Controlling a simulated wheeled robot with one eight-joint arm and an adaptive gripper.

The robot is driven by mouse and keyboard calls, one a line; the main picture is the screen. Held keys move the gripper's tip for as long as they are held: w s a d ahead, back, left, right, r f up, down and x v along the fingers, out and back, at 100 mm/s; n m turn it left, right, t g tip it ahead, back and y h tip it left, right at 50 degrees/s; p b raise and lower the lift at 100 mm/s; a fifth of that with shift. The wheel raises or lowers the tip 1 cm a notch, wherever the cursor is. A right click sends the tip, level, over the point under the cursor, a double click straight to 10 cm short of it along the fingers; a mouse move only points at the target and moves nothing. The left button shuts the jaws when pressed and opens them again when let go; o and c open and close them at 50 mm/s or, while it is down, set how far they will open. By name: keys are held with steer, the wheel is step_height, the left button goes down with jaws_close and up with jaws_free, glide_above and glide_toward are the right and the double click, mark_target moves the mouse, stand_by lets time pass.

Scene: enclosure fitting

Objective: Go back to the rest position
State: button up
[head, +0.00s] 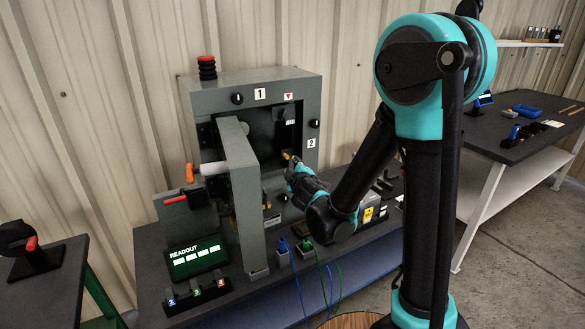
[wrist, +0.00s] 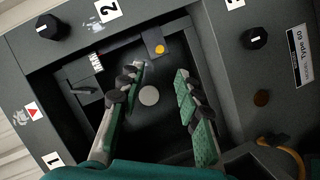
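My gripper (wrist: 160,98) is open and empty in the wrist view, its two fingers apart with green pads facing each other. It is at the opening of the grey enclosure (head: 255,85), facing the dark interior, where a pale round disc (wrist: 149,95) shows between the fingers. In the head view my gripper (head: 292,165) is at the enclosure's right front, partly hidden by my arm. The enclosure's door (head: 243,190) stands open toward the front. Whether the fingers touch anything inside cannot be told.
A readout box (head: 197,255), switches (head: 196,293) and cabled blocks (head: 305,248) stand on the bench around the door. Black knobs (wrist: 47,26) sit on the enclosure's frame. A side table (head: 40,290) is at left and another bench (head: 520,150) at right. Open floor (head: 530,250) lies at right.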

steer(key=s+d+f+m+g+h, duration=0.2)
steer(key=s+d+m+h, duration=0.15)
steer(key=d, duration=0.65)
steer(key=s+d+f+m+g+h, duration=0.25)
steer(key=d+m, duration=0.25)
steer(key=d, duration=0.5)
steer(key=s+d+f+m+g+y, duration=0.1)
steer(key=s+d+f+m+g, duration=0.2)
steer(key=s, duration=0.7)
steer(key=s+d+f+m+g+y, duration=0.1)
steer(key=s+d+f+m+g, duration=0.2)
steer(key=s, duration=0.8)
step_height(320, 180, down, 2)
steer(key=shift+d+f, duration=0.15)
steer(key=shift+d, duration=0.1)
steer(key=shift+w, duration=0.1)
steer(key=shift+c, duration=0.3)
